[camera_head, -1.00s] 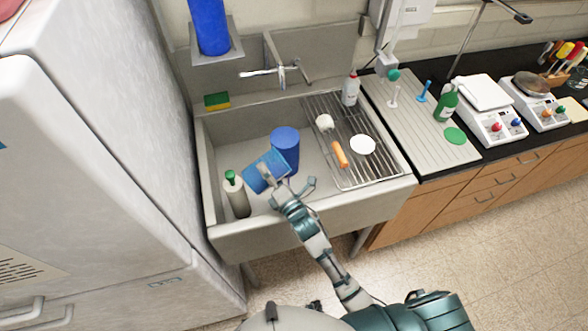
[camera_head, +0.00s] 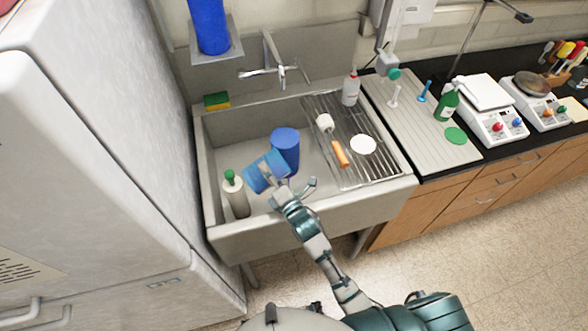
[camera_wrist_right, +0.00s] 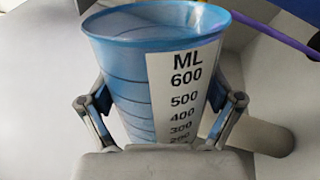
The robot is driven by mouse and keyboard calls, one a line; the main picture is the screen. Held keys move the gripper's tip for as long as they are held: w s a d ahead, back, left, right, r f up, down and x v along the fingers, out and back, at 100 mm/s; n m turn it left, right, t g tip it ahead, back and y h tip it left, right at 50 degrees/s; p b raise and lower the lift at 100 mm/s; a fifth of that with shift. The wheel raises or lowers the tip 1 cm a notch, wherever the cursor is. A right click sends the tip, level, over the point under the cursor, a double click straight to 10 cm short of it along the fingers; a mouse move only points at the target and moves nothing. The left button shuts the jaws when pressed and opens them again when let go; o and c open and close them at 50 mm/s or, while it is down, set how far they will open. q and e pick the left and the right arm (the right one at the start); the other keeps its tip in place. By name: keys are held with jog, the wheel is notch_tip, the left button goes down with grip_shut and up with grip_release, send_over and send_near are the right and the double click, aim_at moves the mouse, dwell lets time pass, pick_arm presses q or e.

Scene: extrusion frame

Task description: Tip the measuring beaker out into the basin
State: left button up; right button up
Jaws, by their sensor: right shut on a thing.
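The measuring beaker (camera_head: 262,172) is blue and hangs tilted over the left half of the grey basin (camera_head: 230,122). My right gripper (camera_head: 287,184) is shut on it. In the right wrist view the beaker (camera_wrist_right: 125,75) sits between both fingers, with its wide rim away from the palm and a white ML scale on its side. Its inside looks pale blue; I cannot tell whether liquid is in it. My left gripper is not in view.
A blue cylinder (camera_head: 286,143) stands in the basin close behind the beaker. A grey bottle with a green cap (camera_head: 236,196) is at its left. A wire rack (camera_head: 329,106) covers the basin's right side, holding a brush (camera_head: 340,153) and a white disc (camera_head: 363,145). The tap (camera_head: 277,72) is behind.

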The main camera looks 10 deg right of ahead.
jog(key=shift+w+d+f+m+h, duration=0.1)
jog(key=shift+d+m+h, duration=0.05)
jog(key=shift+d+m, duration=0.35)
jog(key=shift+w+d+f+m+h, duration=0.15)
jog(key=shift+d+m, duration=0.15)
jog(key=shift+m, duration=0.3)
dwell(1.1)
jog(key=shift+d+r+m+p, duration=0.35)
jog(key=shift+r+m+p, duration=0.25)
jog(key=shift+m+p, duration=0.6)
dwell(0.5)
